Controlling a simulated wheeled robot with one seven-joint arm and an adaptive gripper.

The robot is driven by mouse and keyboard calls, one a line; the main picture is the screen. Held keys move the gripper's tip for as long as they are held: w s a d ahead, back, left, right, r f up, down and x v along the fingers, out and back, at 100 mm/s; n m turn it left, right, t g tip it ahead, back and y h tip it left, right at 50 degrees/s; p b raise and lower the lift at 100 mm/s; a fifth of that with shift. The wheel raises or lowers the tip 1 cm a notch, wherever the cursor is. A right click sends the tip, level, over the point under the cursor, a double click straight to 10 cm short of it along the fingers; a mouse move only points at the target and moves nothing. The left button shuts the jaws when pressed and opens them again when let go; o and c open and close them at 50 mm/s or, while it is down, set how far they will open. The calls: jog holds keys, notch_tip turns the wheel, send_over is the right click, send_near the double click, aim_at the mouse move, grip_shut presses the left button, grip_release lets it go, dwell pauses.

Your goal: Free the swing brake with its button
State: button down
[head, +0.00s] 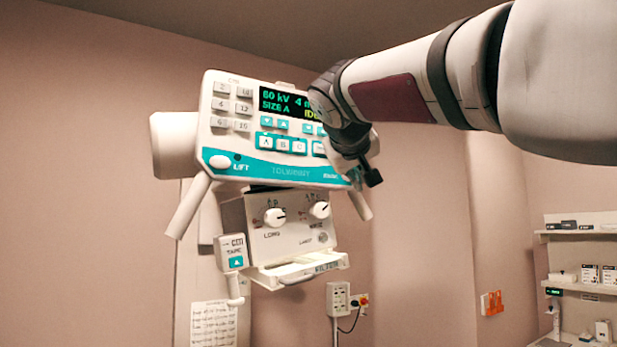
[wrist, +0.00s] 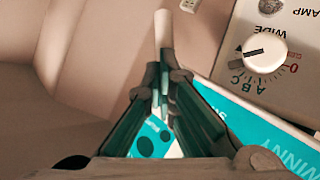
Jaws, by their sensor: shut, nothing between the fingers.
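The control head (head: 215,135) is a white console with a teal lower band, seen in the head view. A lift button (head: 219,162) sits at the band's left end. Small lettering, too small to read surely, is at the right end of the band, where my gripper (head: 372,178) and wrist cover the corner. I cannot see the swing button in either view. In the wrist view my gripper (wrist: 160,95) is shut and empty, beside the teal band (wrist: 250,130), where an "S" shows. I cannot tell whether the fingertips touch the console.
Below the console is a box with two knobs; one knob (head: 320,209) also shows in the wrist view (wrist: 264,55). A white handle (head: 361,206) juts down at the right. Shelves (head: 580,236) stand far right. Open room lies between them and the console.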

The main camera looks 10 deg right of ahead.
dwell(0.3)
jog(key=shift+s+d, duration=0.3)
jog(key=shift+s, duration=0.45)
jog(key=shift+s+d, duration=0.3)
jog(key=shift+s, duration=0.5)
jog(key=shift+s+d, duration=0.25)
jog(key=shift+s, duration=0.5)
jog(key=shift+s+d, duration=0.3)
jog(key=shift+s, duration=0.5)
jog(key=s+a+f+g+y, duration=0.1)
jog(key=s+f+g+y, duration=0.1)
jog(key=s+f, duration=0.6)
jog(key=s+f+g+y, duration=0.2)
jog(key=s+f, duration=0.7)
jog(key=f, duration=0.9)
jog(key=s+a+f+m+g+y, duration=0.1)
jog(key=s+f+g, duration=0.2)
jog(key=s+f, duration=0.6)
notch_tip(320, 180, down, 5)
jog(key=shift+a+f+g+y, duration=0.1)
jog(key=shift+a+g+y, duration=0.25)
jog(key=shift+g+y, duration=0.05)
